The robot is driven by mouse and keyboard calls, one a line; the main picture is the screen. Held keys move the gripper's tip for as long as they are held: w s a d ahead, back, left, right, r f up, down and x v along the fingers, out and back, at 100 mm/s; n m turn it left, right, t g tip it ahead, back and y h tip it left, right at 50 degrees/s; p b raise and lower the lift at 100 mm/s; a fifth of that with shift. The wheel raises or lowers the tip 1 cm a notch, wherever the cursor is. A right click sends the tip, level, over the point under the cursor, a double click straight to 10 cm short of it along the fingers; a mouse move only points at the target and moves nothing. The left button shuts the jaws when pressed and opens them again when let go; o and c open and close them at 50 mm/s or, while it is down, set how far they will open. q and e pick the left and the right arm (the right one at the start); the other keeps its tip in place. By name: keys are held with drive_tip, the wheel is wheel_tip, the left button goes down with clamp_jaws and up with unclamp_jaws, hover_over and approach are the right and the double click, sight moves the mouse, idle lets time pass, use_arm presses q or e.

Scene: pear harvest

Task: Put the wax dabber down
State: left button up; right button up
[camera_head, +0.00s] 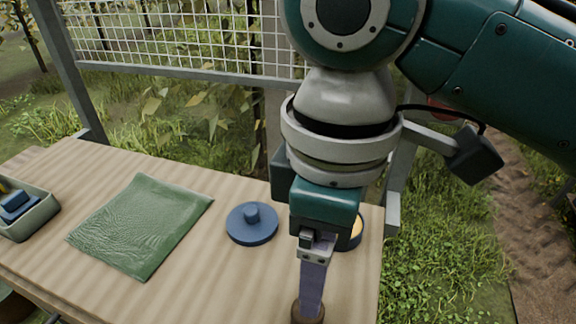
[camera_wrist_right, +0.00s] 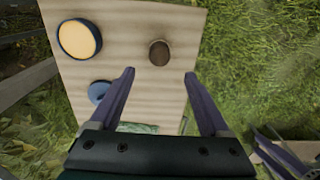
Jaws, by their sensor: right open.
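The wax dabber (camera_wrist_right: 158,53) is a small brown round piece; in the right wrist view it stands on the bare tabletop, just beyond the fingertips. My right gripper (camera_wrist_right: 159,76) is open, its two purple fingers apart with nothing between them. In the head view the right gripper (camera_head: 313,287) points down over the front right of the table. The brown dabber (camera_head: 308,314) shows there at the finger's lower end, partly covered by it.
A blue tin of yellow wax (camera_wrist_right: 78,39) stands near the dabber. A blue lid (camera_head: 252,223) and a green cloth (camera_head: 142,225) lie left of the gripper. A tray (camera_head: 40,217) sits at the table's left. The table's right edge is close to the gripper.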

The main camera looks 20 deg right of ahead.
drive_tip(key=s+a+f+m+t+y, duration=0.2)
drive_tip(key=s+m+y, duration=0.15)
drive_tip(key=s, duration=0.25)
drive_tip(key=s+d+m+t+h, duration=0.1)
drive_tip(key=s+d+m+h, duration=0.2)
drive_tip(key=d, duration=0.8)
drive_tip(key=s+m, duration=0.2)
drive_tip(key=s, duration=0.1)
drive_tip(key=shift+m+t, duration=0.3)
drive_tip(key=shift+m, duration=0.05)
drive_tip(key=shift+f, duration=0.1)
